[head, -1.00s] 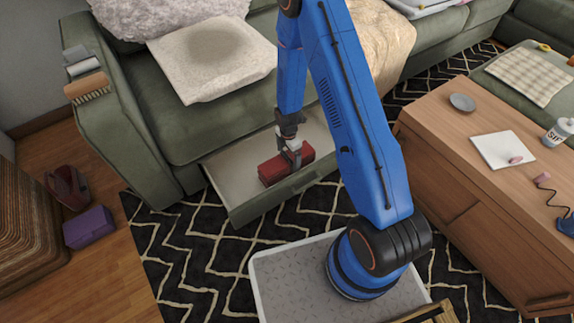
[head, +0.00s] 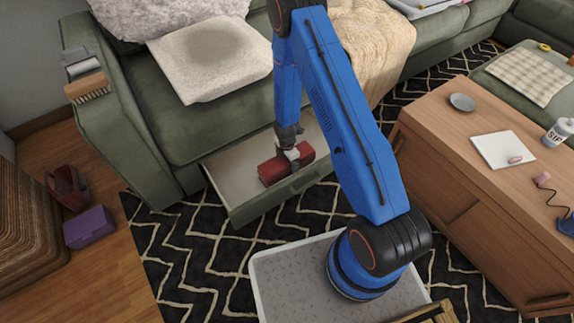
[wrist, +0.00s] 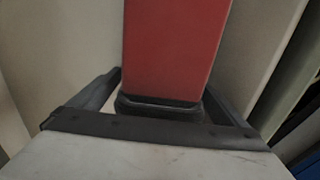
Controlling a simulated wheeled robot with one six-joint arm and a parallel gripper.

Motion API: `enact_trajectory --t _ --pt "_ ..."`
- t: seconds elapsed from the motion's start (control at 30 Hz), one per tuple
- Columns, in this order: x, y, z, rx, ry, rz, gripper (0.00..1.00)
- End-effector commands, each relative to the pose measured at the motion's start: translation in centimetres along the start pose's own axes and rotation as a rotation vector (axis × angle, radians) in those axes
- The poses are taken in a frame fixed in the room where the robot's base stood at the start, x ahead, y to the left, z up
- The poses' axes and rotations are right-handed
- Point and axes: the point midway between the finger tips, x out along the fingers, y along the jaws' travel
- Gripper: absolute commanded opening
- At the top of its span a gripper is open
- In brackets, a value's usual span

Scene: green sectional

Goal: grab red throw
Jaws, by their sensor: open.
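The red throw (head: 274,172) is a folded, block-shaped bundle lying in the open drawer (head: 222,177) under the green sofa. In the head view my gripper (head: 291,157) is down in the drawer, over the right part of the throw, and hides some of it. In the wrist view the throw (wrist: 176,45) fills the upper middle, close to the camera. My gripper's dark fingers (wrist: 160,108) show on both sides of its near end. The jaws are open; contact with the throw cannot be made out.
The drawer front (head: 275,203) and walls stand close around my gripper. The green sofa seat (head: 190,125) overhangs behind. A wooden coffee table (head: 440,125) stands to the right. A purple box (head: 90,228) and a dark red object (head: 68,187) lie on the floor at left.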

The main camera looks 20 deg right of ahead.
Motion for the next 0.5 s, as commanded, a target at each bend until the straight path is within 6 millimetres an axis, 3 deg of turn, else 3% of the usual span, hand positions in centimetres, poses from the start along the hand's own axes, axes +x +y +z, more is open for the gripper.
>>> enact_trajectory --t 0.13,0.37,0.5 --pt "-0.02 0.0 0.0 0.0 0.0 0.0 0.97" --pt "-0.02 -0.01 0.0 0.0 0.0 0.0 0.42" --pt "-0.04 0.01 0.01 0.0 0.0 0.0 0.4"
